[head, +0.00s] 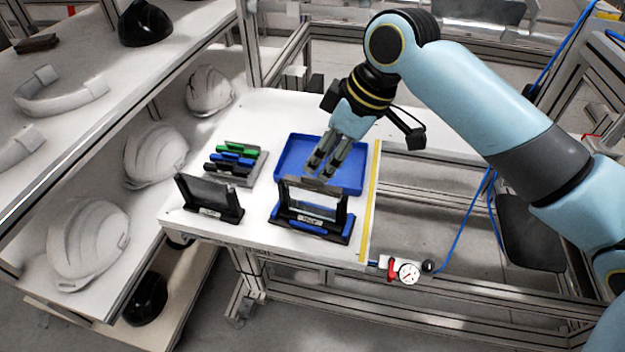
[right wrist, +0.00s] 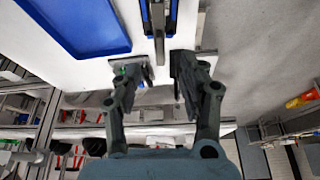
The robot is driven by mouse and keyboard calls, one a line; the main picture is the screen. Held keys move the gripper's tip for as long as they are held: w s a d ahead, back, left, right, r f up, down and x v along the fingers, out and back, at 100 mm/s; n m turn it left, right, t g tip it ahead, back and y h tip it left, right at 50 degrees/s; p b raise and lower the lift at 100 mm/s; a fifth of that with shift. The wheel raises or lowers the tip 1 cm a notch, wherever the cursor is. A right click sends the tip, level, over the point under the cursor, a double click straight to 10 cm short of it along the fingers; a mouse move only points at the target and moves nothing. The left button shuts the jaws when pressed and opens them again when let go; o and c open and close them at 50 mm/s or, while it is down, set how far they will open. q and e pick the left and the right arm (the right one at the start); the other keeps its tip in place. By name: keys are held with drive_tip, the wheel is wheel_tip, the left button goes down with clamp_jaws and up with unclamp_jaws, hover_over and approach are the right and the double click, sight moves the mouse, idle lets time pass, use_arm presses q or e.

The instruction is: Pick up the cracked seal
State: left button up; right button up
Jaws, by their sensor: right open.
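I cannot make out for sure which piece is the cracked seal; no crack shows at this size. A dark upright stand (head: 341,224) with blue strips at its base and a small label holds a pale, glassy panel (head: 313,203) near the front of the white table. My right gripper (head: 322,172) is open and points down over the near part of the blue tray, just behind the top of this stand. In the right wrist view the open fingers (right wrist: 157,76) stand apart, with a part of the stand (right wrist: 153,28) ahead of them. My left gripper is out of view.
The blue tray (head: 353,188) shows no contents where visible. A second dark stand (head: 212,200) and a grey rack (head: 241,180) with green, blue and black pieces stand left. Yellow tape (head: 370,205) marks the table's right edge.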

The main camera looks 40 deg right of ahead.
sight(314, 178)
drive_tip(key=x, duration=0.6)
drive_tip(key=shift+s+d+f+p, duration=0.1)
drive_tip(key=shift+f+p, duration=0.2)
drive_tip(key=shift+p, duration=0.1)
clamp_jaws()
